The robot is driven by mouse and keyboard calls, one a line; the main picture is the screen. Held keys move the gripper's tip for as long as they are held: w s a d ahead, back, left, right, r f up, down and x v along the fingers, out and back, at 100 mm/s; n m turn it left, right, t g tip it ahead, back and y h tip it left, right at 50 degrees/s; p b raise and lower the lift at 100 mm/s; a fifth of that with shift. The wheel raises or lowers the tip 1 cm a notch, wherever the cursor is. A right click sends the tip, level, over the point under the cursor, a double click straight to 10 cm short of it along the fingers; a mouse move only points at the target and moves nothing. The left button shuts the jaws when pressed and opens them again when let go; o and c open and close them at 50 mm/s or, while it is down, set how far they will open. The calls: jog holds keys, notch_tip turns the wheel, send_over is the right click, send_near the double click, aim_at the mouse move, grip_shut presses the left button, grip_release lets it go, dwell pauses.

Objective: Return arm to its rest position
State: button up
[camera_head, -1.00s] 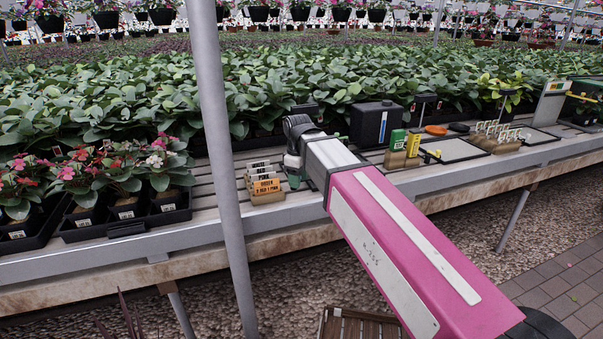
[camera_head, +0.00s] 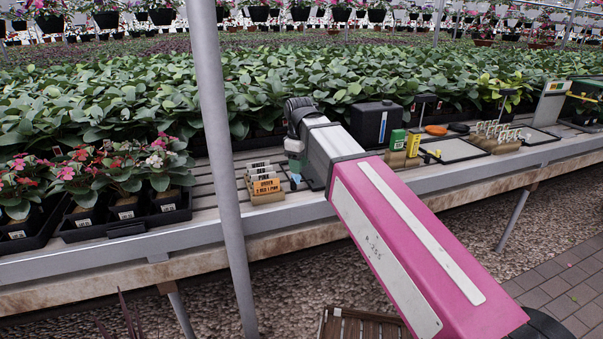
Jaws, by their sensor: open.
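My arm reaches up from the lower right over the slatted bench (camera_head: 215,185), its pink and white link in front. The arm's end, with my gripper (camera_head: 295,172), is above the bench just right of the small label stand (camera_head: 266,186). The gripper is small in view and partly hidden by my own wrist. It is open, and I see nothing held in it. The stand has orange and pale labels and appears apart from the gripper.
A metal post (camera_head: 222,150) rises left of my arm. Trays of flowering plants (camera_head: 120,190) stand at left. A black box (camera_head: 377,122), a green packet (camera_head: 397,140) and a white-topped tray (camera_head: 455,150) lie to the right. Leafy plants fill the back.

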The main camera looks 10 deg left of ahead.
jog(key=shift+r, duration=1)
dwell(0.7)
